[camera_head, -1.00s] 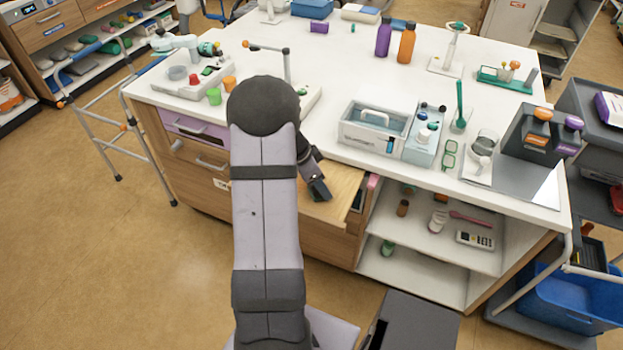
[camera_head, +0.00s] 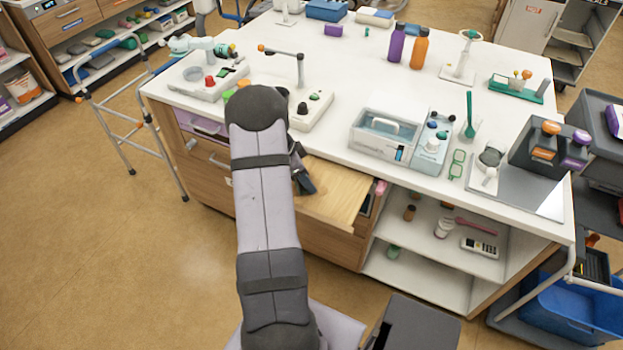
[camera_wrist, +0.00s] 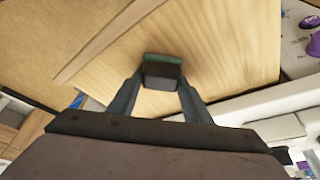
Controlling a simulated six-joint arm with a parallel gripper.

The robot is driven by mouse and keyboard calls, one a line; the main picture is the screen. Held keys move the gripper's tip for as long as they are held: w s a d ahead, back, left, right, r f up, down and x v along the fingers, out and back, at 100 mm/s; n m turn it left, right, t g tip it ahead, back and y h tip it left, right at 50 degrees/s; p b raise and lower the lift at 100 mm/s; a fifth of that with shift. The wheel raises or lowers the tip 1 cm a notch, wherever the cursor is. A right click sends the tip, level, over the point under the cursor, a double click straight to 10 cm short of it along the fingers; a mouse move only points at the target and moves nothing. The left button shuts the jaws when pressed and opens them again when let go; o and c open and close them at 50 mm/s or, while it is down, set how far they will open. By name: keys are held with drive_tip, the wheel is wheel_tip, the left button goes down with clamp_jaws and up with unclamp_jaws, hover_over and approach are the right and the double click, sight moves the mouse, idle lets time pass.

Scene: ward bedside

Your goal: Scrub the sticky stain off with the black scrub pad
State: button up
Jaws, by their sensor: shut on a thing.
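My gripper (camera_wrist: 160,90) is shut on the black scrub pad (camera_wrist: 163,76), a small dark block with a green far edge, in the wrist view. The pad is over the pale wooden board (camera_wrist: 220,50) and seems to be at or just above its surface; I cannot tell if it touches. In the head view, my gripper (camera_head: 306,186) is over the left part of the pulled-out wooden board (camera_head: 342,196). My arm hides part of that area, and the pad is not clear there. I cannot make out a sticky stain in either view.
The white counter (camera_head: 340,140) overhangs the board at the back. A beige device (camera_head: 310,108) stands near its edge, with a clear-sided box (camera_head: 385,135) to the right. Open shelves (camera_head: 425,250) with small items lie right of the board. The floor in front is clear.

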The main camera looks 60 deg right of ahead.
sight(331, 192)
drive_tip(key=shift+s+d+f+b, duration=0.2)
drive_tip(key=shift+s+b, duration=0.15)
drive_tip(key=shift+s, duration=0.05)
drive_tip(key=shift+s+r+b, duration=0.1)
drive_tip(key=shift+s+b, duration=1.1)
drive_tip(key=shift+s, duration=2.25)
drive_tip(key=shift+s+f+b, duration=0.15)
drive_tip(key=shift+f+b, duration=0.05)
drive_tip(key=shift+b, duration=0.2)
drive_tip(key=shift+w+r, duration=0.2)
drive_tip(key=shift+w, duration=0.45)
drive_tip(key=shift+w+b, duration=0.85)
drive_tip(key=shift+w, duration=2.25)
drive_tip(key=shift+w+r, duration=0.15)
drive_tip(key=shift+w, duration=0.1)
drive_tip(key=shift+s+r+p, duration=0.1)
drive_tip(key=shift+r+p, duration=1.85)
drive_tip(key=shift+r, duration=2.05)
